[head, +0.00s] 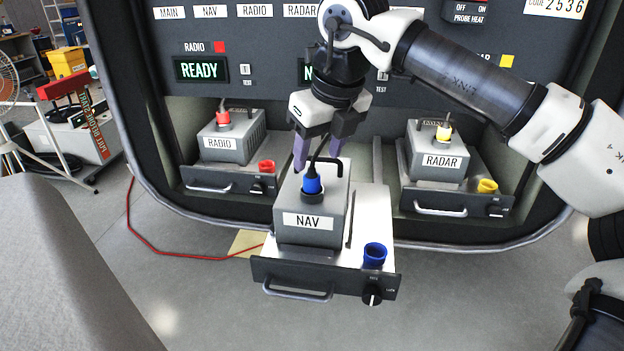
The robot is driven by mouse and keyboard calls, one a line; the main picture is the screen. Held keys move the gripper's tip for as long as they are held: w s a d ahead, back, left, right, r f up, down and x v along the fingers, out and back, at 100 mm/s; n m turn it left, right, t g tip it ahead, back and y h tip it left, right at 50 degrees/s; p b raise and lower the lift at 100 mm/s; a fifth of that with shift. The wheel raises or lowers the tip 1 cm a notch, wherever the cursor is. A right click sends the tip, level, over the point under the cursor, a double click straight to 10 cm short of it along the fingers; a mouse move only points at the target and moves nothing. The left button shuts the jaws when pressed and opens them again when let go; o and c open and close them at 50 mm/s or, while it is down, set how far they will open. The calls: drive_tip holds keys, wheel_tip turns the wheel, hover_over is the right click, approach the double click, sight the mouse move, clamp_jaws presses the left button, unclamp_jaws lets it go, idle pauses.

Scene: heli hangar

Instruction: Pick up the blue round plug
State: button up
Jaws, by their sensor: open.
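The blue round plug (312,183) sits upright on top of the grey NAV box (309,236), with a black cable rising from it. The NAV box stands on a pulled-out tray (372,205). An empty-looking blue round socket (375,254) stands at the tray's front right. My gripper (318,162) points down, just above and behind the plug. Its two purple fingers are open, one on each side of the cable in the picture. I cannot tell whether the fingers touch the plug or cable.
A RADIO box (230,143) with a red plug is at left, and a RADAR box (437,160) with a yellow plug is at right, both in the rack. A red cable (165,247) lies on the floor.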

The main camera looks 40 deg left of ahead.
sight(314, 169)
drive_tip(key=shift+a+f, duration=0.25)
drive_tip(key=shift+f, duration=0.4)
drive_tip(key=x, duration=0.1)
drive_tip(key=p+x, duration=0.2)
drive_tip(key=x, duration=0.1)
drive_tip(key=shift+w+a, duration=0.2)
drive_tip(key=shift+w, duration=0.15)
drive_tip(key=shift+a+f, duration=0.15)
drive_tip(key=shift+f, duration=0.4)
drive_tip(key=c, duration=1.1)
drive_tip(key=shift+o, duration=0.2)
drive_tip(key=shift+r, duration=0.1)
